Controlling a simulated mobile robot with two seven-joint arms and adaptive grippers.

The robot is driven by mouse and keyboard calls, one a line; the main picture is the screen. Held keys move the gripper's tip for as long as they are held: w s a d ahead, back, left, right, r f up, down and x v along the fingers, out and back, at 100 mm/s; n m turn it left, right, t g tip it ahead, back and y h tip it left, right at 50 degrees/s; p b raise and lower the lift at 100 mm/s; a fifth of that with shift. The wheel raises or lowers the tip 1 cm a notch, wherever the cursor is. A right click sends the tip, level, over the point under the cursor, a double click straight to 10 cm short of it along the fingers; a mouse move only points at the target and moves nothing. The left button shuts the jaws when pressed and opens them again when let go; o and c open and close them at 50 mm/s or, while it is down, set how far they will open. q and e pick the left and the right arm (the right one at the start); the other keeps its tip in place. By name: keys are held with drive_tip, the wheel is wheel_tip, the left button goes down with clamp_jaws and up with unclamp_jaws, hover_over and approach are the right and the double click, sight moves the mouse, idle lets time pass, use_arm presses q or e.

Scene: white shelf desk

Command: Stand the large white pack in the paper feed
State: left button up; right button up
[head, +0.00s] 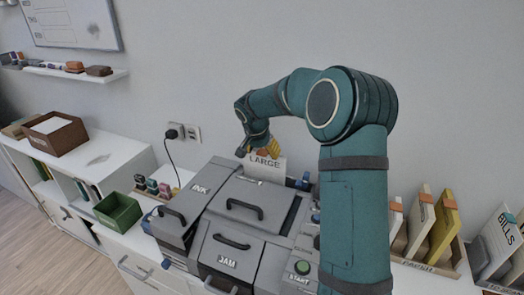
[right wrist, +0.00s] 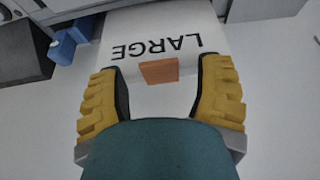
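The large white pack (head: 268,167), marked LARGE, stands about upright at the back of the grey printer (head: 244,207), where the paper feed seems to be. Its lower part is hidden, so how deep it sits cannot be told. My right gripper (head: 262,149) is at the pack's top edge. In the right wrist view, the white pack (right wrist: 160,33) has an orange tab (right wrist: 159,72). The yellow fingers of my right gripper (right wrist: 161,70) are spread wide on both sides of the tab, with gaps to it. My left gripper is not in view.
The printer has INK and JAM covers with dark handles and a green START button (head: 302,267). A green box (head: 117,211) and small ink bottles (head: 152,186) stand left. Paper packs (head: 443,225) stand in a rack on the right. A brown box (head: 55,134) is far left.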

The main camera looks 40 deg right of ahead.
drive_tip(key=v, duration=1.2)
idle(0.6)
